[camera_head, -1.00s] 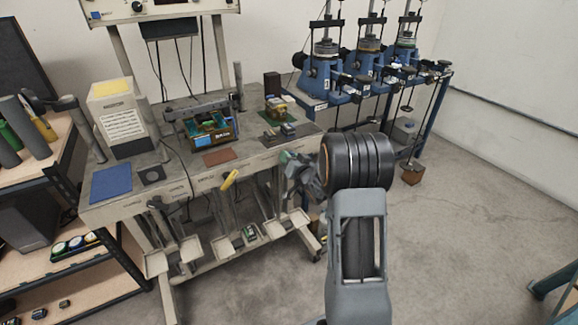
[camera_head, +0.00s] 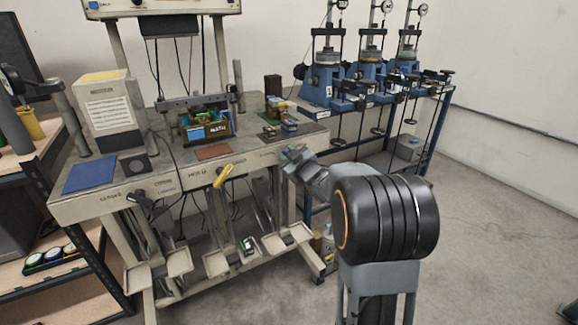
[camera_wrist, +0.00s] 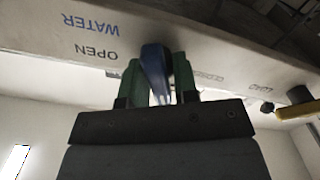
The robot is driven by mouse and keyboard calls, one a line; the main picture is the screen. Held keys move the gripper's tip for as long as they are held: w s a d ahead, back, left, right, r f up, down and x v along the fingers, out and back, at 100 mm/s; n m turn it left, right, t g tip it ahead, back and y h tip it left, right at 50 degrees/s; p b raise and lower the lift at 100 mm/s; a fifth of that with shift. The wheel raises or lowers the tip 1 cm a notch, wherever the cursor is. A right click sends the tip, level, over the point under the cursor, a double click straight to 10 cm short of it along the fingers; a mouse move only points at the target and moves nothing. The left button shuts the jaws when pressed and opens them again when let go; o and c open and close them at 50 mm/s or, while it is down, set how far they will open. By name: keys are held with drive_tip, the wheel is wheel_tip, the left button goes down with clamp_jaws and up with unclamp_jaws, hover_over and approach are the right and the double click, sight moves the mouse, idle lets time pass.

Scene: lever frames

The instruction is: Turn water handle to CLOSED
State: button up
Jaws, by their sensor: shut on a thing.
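The blue water handle (camera_wrist: 157,70) shows in the wrist view, between the green fingers of my gripper (camera_wrist: 157,84). The fingers are shut on it, one on each side. The words WATER and OPEN appear upside down on the pale bench front (camera_wrist: 85,35), left of the handle. In the head view my gripper (camera_head: 291,160) is at the right end of the bench front, and the handle is hidden there by my fingers and wrist.
A yellow handle (camera_head: 223,174) and a black handle (camera_head: 139,198) sit further left on the same bench front (camera_head: 104,201). Several trays hang below, one (camera_head: 180,263) near the front. A blue bench with presses (camera_head: 325,80) stands behind at the right. Open floor lies right.

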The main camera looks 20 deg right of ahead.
drive_tip(key=shift+f+n+b, duration=0.1)
drive_tip(key=shift+n+b, duration=1.4)
drive_tip(key=shift+n, duration=0.2)
drive_tip(key=shift+a+n, duration=0.1)
drive_tip(key=shift+n, duration=0.2)
drive_tip(key=o, duration=0.7)
drive_tip(key=shift+s+d+p, duration=0.25)
drive_tip(key=shift+s, duration=2.05)
drive_tip(key=shift+s+d+p, duration=0.25)
drive_tip(key=shift+s+d, duration=0.05)
drive_tip(key=shift+s, duration=1.95)
drive_tip(key=shift+s+d+p, duration=0.25)
drive_tip(key=shift+s, duration=2.05)
